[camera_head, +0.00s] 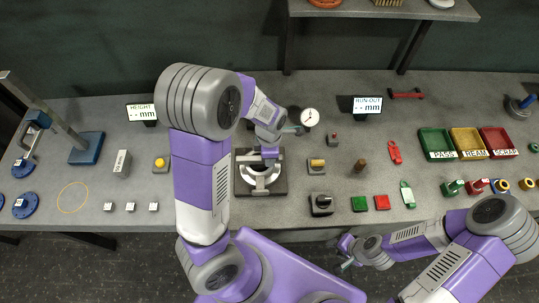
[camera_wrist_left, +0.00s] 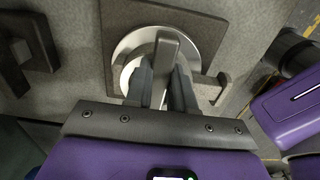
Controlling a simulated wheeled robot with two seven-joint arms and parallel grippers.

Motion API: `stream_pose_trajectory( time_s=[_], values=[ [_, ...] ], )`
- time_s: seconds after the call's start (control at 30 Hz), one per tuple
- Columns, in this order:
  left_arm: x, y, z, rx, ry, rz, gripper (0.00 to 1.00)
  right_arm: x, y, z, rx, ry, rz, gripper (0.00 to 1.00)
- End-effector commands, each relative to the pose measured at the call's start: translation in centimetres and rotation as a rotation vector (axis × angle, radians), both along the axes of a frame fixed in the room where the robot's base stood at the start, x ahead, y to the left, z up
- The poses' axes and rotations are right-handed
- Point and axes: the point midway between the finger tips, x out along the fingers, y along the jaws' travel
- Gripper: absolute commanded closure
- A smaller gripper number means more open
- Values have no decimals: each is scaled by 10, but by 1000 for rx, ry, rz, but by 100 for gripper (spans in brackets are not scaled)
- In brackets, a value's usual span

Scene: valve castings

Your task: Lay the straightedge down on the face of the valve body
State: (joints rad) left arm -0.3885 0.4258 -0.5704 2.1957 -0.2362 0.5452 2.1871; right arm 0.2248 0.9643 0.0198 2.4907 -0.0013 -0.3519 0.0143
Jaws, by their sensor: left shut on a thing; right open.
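The valve body (camera_head: 259,184) is a round, bright metal ring on a dark square plate, left of the bench's middle. Its round face (camera_wrist_left: 130,46) shows in the left wrist view. My left gripper (camera_head: 269,153) is over it, pointing down. In the left wrist view its two fingers (camera_wrist_left: 162,88) are shut on a grey bar (camera_wrist_left: 167,48), which looks like the straightedge. The bar overlaps the face; whether it touches cannot be told, and its lower part is hidden between the fingers. My right gripper (camera_head: 345,259) is open and empty, in front of the bench.
A dial gauge (camera_head: 309,117) stands just behind and right of the valve body. A yellow-topped block (camera_head: 317,166) and a black knob block (camera_head: 321,204) are close on its right. Green, yellow and red trays (camera_head: 437,142) lie further right. The bench left of the plate has some clear room.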

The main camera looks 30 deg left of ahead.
Motion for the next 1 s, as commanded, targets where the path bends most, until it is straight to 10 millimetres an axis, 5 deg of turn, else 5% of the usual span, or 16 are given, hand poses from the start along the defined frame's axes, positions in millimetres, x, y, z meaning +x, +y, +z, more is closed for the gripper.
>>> stream_pose_trajectory(
  time_s=[0.07,0.1,0.27,0.6,1.0],
  values=[
    [0,0,-1,0,-1,0,100,0,0,-1,0,0,0,57],
    [0,0,-1,0,-1,0,71,0,0,0,0,0,0,57],
    [0,0,-1,0,-1,0,47,0,0,0,0,0,0,57],
    [0,0,4,0,0,0,47,0,0,1,0,0,0,57],
    [1,0,65,-2,-3,-1,47,0,0,18,0,0,0,57]
  ],
)
